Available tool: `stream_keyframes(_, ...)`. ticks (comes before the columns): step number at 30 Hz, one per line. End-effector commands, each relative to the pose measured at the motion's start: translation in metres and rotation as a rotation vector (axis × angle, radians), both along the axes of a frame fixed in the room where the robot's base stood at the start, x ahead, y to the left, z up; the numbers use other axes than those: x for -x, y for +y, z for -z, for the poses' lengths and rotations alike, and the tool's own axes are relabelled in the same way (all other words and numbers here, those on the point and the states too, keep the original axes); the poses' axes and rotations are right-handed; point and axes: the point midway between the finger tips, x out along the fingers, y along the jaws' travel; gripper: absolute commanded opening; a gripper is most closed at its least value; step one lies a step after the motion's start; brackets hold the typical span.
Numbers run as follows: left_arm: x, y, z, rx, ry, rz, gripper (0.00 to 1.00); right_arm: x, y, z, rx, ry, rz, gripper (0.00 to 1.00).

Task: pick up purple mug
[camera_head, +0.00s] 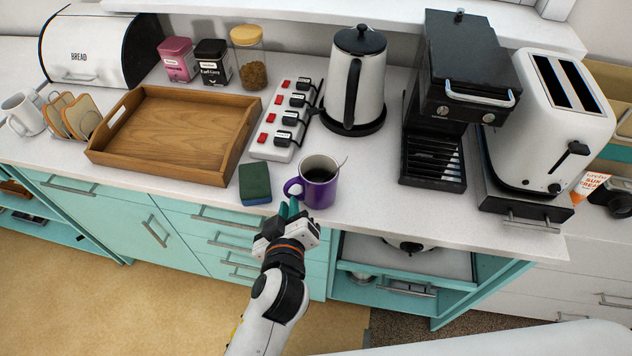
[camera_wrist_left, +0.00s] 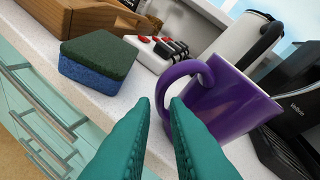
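The purple mug (camera_head: 321,190) stands upright near the front edge of the counter, with something dark inside and a thin handle-like piece at its rim. Its handle points left, toward my left gripper (camera_head: 291,209). In the left wrist view the mug (camera_wrist_left: 228,105) is just beyond the teal fingertips (camera_wrist_left: 160,103). The fingers are apart with a narrow gap, and the mug's handle shows right ahead of that gap. Contact with the handle cannot be made out. My right gripper is not in view.
A green and blue sponge (camera_head: 255,184) lies just left of the mug. Behind are a power strip (camera_head: 273,143) and a kettle (camera_head: 352,85). A coffee machine (camera_head: 435,140) stands to the right, a wooden tray (camera_head: 170,172) to the left.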

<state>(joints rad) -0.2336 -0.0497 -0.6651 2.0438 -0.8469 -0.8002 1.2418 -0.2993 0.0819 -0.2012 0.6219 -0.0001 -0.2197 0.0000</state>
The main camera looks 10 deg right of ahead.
Motion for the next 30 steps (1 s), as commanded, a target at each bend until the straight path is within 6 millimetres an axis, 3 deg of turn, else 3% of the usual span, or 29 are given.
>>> stream_keyframes(3,-0.021,-0.001,0.004,-0.003,-0.001,-0.001,0.14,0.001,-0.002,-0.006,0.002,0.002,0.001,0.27)
stream_keyframes(9,-0.042,-0.004,0.013,-0.003,0.000,0.001,0.14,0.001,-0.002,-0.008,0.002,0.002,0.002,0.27)
stream_keyframes(17,-0.043,-0.004,0.015,-0.001,0.000,0.000,0.14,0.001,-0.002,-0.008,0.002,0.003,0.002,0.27)
stream_keyframes(20,-0.043,-0.004,0.015,-0.001,0.001,0.000,0.00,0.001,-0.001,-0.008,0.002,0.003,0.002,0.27)
stream_keyframes(30,-0.044,-0.004,0.013,0.000,-0.003,0.001,0.00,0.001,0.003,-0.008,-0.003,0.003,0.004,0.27)
